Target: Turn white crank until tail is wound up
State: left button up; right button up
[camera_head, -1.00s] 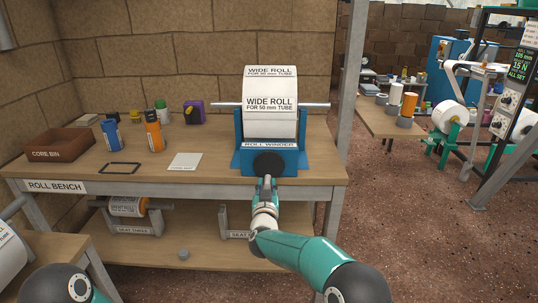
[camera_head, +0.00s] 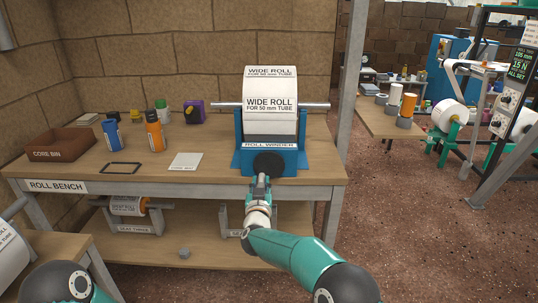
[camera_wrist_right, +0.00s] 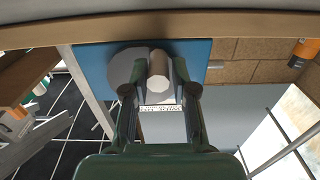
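The roll winder (camera_head: 237,160) is a blue stand on the bench, holding a wide white roll (camera_head: 270,122) on a grey bar. A dark round disc (camera_head: 268,163) is on its front; in the right wrist view the disc (camera_wrist_right: 122,68) looks grey and carries a pale cylindrical crank handle (camera_wrist_right: 158,66) off its centre. My right gripper (camera_head: 262,180) is in front of the disc. In the wrist view its fingers (camera_wrist_right: 159,78) lie on both sides of the handle and look closed on it. I cannot make out a loose tail. My left gripper is out of view.
The bench (camera_head: 220,179) also holds a brown core bin (camera_head: 60,144), a black frame (camera_head: 121,168), a white card (camera_head: 185,162), and blue and orange bottles (camera_head: 154,131). Open floor (camera_head: 415,220) is at the right.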

dwell(0.3)
jog(key=shift+a+r+p, duration=0.45)
jog(key=shift+c, duration=0.3)
jog(key=shift+c, duration=1)
jog(key=shift+a, duration=0.1)
jog(key=shift+a+r+p, duration=0.3)
jog(key=shift+r+p, duration=0.1)
jog(key=shift+p, duration=0.05)
jog(key=shift+o, duration=0.3)
jog(key=shift+r, duration=0.1)
jog(key=shift+c, duration=0.3)
